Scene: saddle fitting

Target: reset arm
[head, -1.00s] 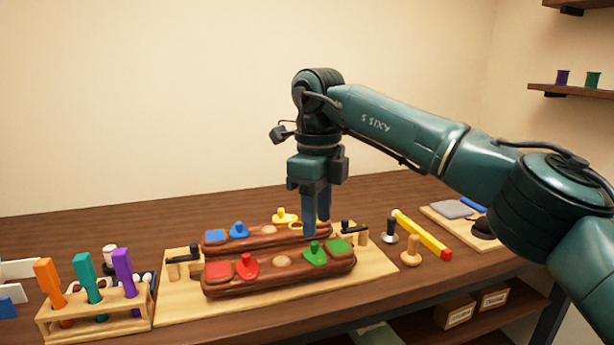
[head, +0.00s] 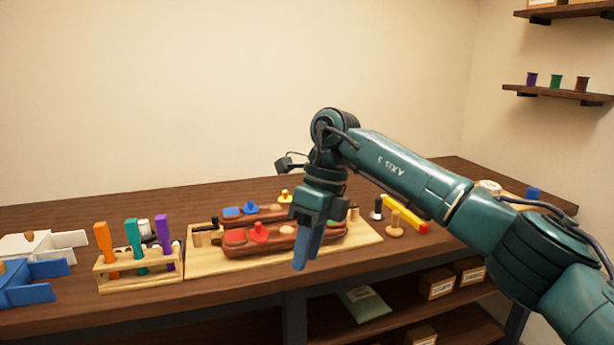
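My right gripper (head: 306,252) points down in front of the wooden board (head: 362,240), over the table's front side. Its blue fingers overlap in this view, so their gap is unclear. No held object shows. On the board lie two long brown pieces. The front brown piece (head: 268,246) carries a red block (head: 235,236), a red knobbed piece (head: 259,233) and a tan dome (head: 288,229); its right part is partly hidden by my gripper. The rear brown piece (head: 216,219) carries a blue block (head: 231,211), a blue knobbed piece (head: 250,208) and a yellow knobbed piece (head: 284,196). My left gripper is out of view.
A wooden rack (head: 134,284) with orange, teal and purple handles stands left of the board. Blue and white bins (head: 34,286) are at the far left. A yellow bar (head: 403,212) and wooden knobbed tool (head: 395,226) lie right. Boxes (head: 437,283) sit on the lower shelf.

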